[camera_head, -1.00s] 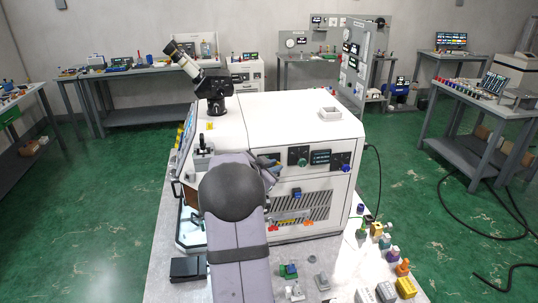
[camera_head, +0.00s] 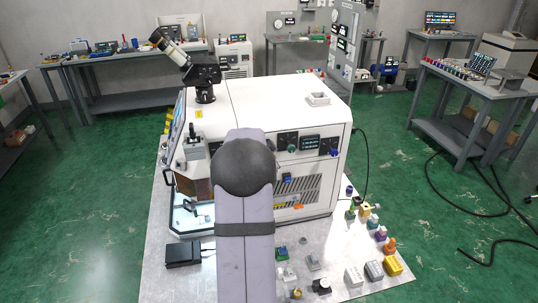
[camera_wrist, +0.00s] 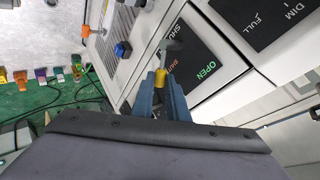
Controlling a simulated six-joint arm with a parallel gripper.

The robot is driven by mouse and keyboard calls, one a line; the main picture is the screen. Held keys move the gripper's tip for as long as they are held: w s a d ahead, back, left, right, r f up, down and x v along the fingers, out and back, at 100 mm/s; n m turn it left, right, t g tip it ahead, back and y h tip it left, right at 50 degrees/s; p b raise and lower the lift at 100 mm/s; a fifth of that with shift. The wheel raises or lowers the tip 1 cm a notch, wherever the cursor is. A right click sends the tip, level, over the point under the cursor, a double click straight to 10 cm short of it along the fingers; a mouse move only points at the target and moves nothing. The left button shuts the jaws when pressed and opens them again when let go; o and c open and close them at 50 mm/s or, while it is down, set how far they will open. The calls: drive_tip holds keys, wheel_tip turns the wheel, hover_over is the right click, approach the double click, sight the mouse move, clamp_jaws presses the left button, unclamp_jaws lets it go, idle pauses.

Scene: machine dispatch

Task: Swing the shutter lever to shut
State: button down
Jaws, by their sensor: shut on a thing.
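The shutter lever (camera_wrist: 161,76) shows in the wrist view as a thin grey arm with a yellow grip. Its pivot end lies on a black panel (camera_wrist: 205,46) marked SHUT in red and OPEN in green. The lever lies toward the panel's left side, nearer the red SHUT than the green OPEN. My gripper (camera_wrist: 161,92), with blue-grey fingers, is shut on the yellow grip. In the head view my own arm hides the gripper and lever in front of the white machine (camera_head: 278,98).
A blue knob (camera_wrist: 122,49) sits left of the lever in the wrist view. A second black panel (camera_wrist: 262,18) marked DIM and FULL is at the right. In the head view, a microscope (camera_head: 188,60) stands on the machine, and several small parts lie on the bench at right.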

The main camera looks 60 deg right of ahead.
drive_tip(key=c, duration=1.7)
unclamp_jaws()
drive_tip(key=shift+v, duration=3.65)
drive_tip(key=shift+c, duration=0.2)
